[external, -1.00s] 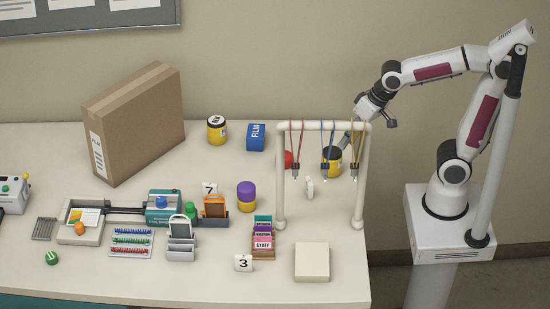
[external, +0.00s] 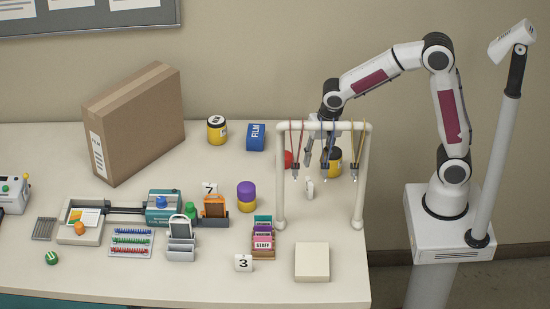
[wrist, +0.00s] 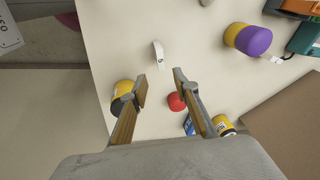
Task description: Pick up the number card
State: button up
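A small white number card (external: 310,187) stands on the table below the hanging-cord frame, seen nearly edge-on in the external view. In the wrist view the same white card (wrist: 158,54) shows a small dark mark, too small to read surely, just beyond my fingertips. My gripper (external: 316,160) is above the table behind the frame, pointing down. In the wrist view my gripper (wrist: 160,80) has its fingers spread, with nothing between them. Other number cards show a 7 (external: 209,188) and a 3 (external: 243,263) in the external view.
The white frame (external: 281,185) with hanging cords stands between the external camera and my gripper. A red ball (external: 288,159) and a yellow-black canister (external: 332,162) are close by my fingers. A purple-yellow cylinder (external: 246,195) stands further left. Bare table surrounds the white card.

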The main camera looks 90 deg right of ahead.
jog(key=m+g, duration=0.1)
jog(key=g, duration=0.1)
send_over(310, 181)
jog(key=a, duration=0.2)
jog(key=shift+d+f, duration=0.15)
jog(key=shift+f, duration=2.2)
jog(key=shift+d+f, duration=0.2)
jog(key=shift+f, duration=1.1)
jog(key=shift+f, duration=0.1)
jog(key=shift+d+f, duration=0.3)
jog(key=shift+f, duration=0.45)
jog(key=shift+d+f, duration=0.3)
jog(key=shift+f, duration=0.45)
jog(key=shift+w+d+f, duration=0.1)
jog(key=shift+f, duration=0.8)
grip_shut()
